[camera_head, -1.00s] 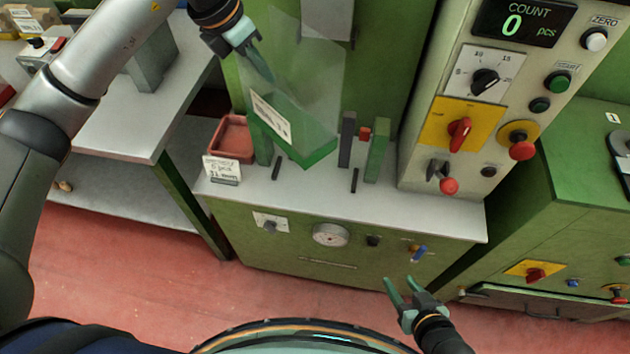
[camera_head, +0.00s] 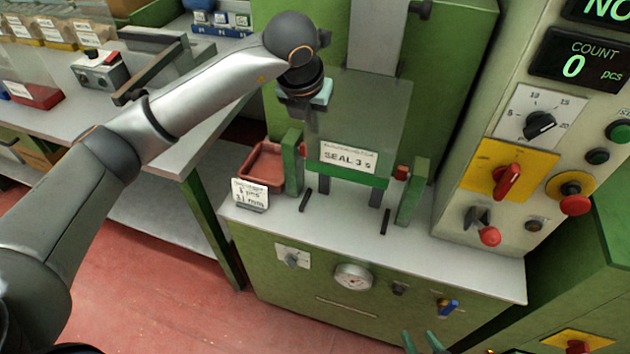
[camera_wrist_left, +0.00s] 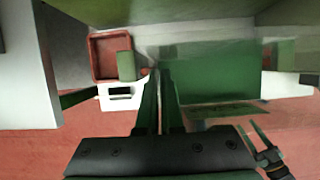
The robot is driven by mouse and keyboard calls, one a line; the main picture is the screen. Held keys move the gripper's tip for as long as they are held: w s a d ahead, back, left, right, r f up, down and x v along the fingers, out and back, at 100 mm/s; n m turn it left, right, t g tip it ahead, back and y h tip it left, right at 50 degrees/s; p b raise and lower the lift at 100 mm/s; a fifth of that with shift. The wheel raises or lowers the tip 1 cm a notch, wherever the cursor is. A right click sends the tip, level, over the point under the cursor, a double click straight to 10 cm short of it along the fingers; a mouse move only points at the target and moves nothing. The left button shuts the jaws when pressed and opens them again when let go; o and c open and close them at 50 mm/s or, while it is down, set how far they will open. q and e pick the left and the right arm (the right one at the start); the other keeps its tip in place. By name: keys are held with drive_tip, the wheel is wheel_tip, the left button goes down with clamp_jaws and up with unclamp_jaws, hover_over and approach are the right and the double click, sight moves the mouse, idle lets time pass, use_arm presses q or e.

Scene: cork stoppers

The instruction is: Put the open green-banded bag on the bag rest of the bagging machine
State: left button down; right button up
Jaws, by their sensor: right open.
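The clear bag (camera_head: 385,115) with a green band and a white "SEAL 3 s" label hangs upright and nearly level at the bagging machine (camera_head: 470,255). Its band lies between two green posts, over two dark supports (camera_head: 376,193) of the bag rest. I cannot tell whether it touches them. My left gripper (camera_head: 306,97) is at the bag's upper left; its fingertips are hidden in the head view. In the left wrist view its fingers (camera_wrist_left: 161,75) are close together at the bag's edge, beside the green band (camera_wrist_left: 215,75). My right gripper (camera_head: 422,342) is open and empty at the bottom edge.
A red-brown tray (camera_head: 262,163) and a small sign (camera_head: 250,194) stand left of the left post. The control panel (camera_head: 540,125) rises at right, its count display reading 0. A grey bench (camera_head: 185,150) stands left. The machine's front top is mostly clear.

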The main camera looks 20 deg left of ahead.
use_arm(q)
wheel_tip(320, 180, down, 16)
drive_tip(key=shift+r+b, duration=0.1)
drive_tip(key=shift+b, duration=0.55)
drive_tip(key=shift+f, duration=0.2)
drive_tip(key=c, duration=1.1)
unclamp_jaws()
drive_tip(key=shift+r, duration=0.1)
